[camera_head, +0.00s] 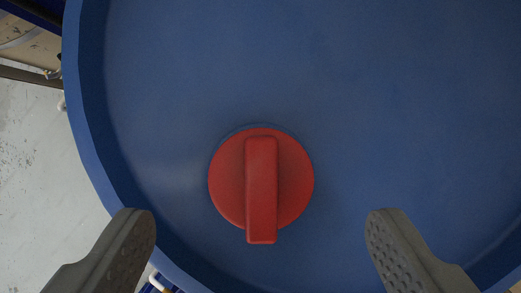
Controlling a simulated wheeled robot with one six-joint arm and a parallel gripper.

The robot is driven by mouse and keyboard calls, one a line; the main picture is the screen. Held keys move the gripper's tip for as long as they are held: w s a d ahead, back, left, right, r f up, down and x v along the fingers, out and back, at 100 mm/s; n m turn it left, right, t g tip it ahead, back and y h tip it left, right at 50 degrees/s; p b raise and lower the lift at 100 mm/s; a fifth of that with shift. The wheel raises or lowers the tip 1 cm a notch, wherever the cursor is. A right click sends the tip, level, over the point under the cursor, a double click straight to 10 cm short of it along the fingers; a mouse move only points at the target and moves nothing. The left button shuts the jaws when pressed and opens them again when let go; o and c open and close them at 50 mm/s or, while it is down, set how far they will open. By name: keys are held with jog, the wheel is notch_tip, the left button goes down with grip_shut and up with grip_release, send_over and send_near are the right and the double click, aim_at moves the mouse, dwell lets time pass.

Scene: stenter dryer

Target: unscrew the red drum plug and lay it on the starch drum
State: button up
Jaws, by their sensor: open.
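The red drum plug (287,182) is a round red disc with a raised bar-shaped grip across its middle. It sits in the blue top of the starch drum (400,90), left of the lid's centre line and near its lower edge in the picture. The bar runs up and down in the picture, its lower end reaching past the disc's edge. My gripper (260,222) is open and empty, seen from behind. Its grey padded fingers stand wide apart at the lower left and lower right, with the plug between and slightly above them in the picture. Neither finger touches the plug.
The drum's raised blue rim (87,110) curves along the left and bottom. Pale floor (35,165) shows beyond it at left. Some dark bars and a tan surface lie at the top left corner. The lid right of the plug is bare.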

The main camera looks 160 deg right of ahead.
aim_at(273, 197)
jog(key=shift+x, duration=1.9)
jog(key=c, duration=1.1)
jog(key=shift+d+n+g+y, duration=0.15)
jog(key=shift+n+y, duration=0.25)
jog(key=shift+n, duration=0.9)
jog(key=shift+n+g+y, duration=0.25)
jog(key=shift+n+y, duration=0.15)
jog(key=shift+n, duration=0.9)
jog(key=shift+c, duration=0.2)
jog(key=shift+w+d+n+y, duration=0.1)
jog(key=shift+n+y, duration=0.2)
jog(key=shift+n, duration=0.3)
jog(key=n, duration=0.2)
jog(key=n+g, duration=0.1)
jog(key=shift+w+n+g+y, duration=0.1)
jog(key=shift+n+g+y, duration=0.2)
jog(key=shift+n, duration=0.1)
